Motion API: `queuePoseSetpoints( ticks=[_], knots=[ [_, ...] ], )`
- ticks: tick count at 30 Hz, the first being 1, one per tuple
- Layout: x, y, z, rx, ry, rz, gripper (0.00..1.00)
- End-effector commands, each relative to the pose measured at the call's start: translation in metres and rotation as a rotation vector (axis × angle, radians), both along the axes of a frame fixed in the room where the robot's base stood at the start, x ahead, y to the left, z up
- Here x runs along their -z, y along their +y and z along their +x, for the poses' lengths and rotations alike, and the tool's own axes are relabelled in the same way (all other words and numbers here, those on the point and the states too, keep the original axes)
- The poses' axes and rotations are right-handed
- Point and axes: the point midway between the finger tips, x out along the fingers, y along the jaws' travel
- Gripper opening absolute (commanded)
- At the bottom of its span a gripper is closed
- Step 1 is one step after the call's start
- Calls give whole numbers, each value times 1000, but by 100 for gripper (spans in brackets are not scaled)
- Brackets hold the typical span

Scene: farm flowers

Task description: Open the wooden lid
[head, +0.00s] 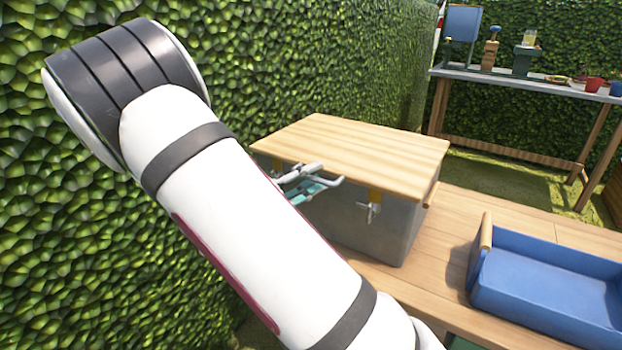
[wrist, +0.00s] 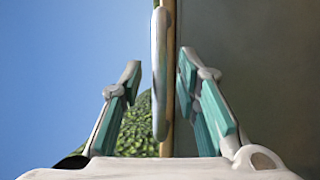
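The wooden lid (head: 360,145) lies flat and shut on a grey box (head: 385,235). In the wrist view, the lid's edge (wrist: 169,130) runs upright, with the grey box front to its right. A pale grey rounded bar, seemingly a handle (wrist: 160,75), stands out in front of that edge. My gripper (head: 310,184), with teal finger pads, is at the lid's front edge. In the wrist view, my gripper (wrist: 157,70) is open, with one finger on each side of the bar and small gaps showing. My arm hides the box's left front part in the head view.
A metal latch (head: 370,211) hangs on the box front. A blue tray (head: 545,290) sits to the right on the wooden table (head: 440,265). A hedge (head: 300,60) rises close behind and left. A workbench (head: 520,83) with pots stands at the back right.

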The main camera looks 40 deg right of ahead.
Motion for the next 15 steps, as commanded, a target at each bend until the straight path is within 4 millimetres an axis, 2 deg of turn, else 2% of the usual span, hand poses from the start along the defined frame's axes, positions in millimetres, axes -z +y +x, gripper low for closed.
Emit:
queuePoseSetpoints(
  ticks=[2, 6, 15],
  knots=[
    [0, 0, 0, 0, 0, 0, 30],
    [0, 0, 0, 0, 0, 0, 0],
    [-1, 0, 0, 0, 1, 2, 0]
  ],
)
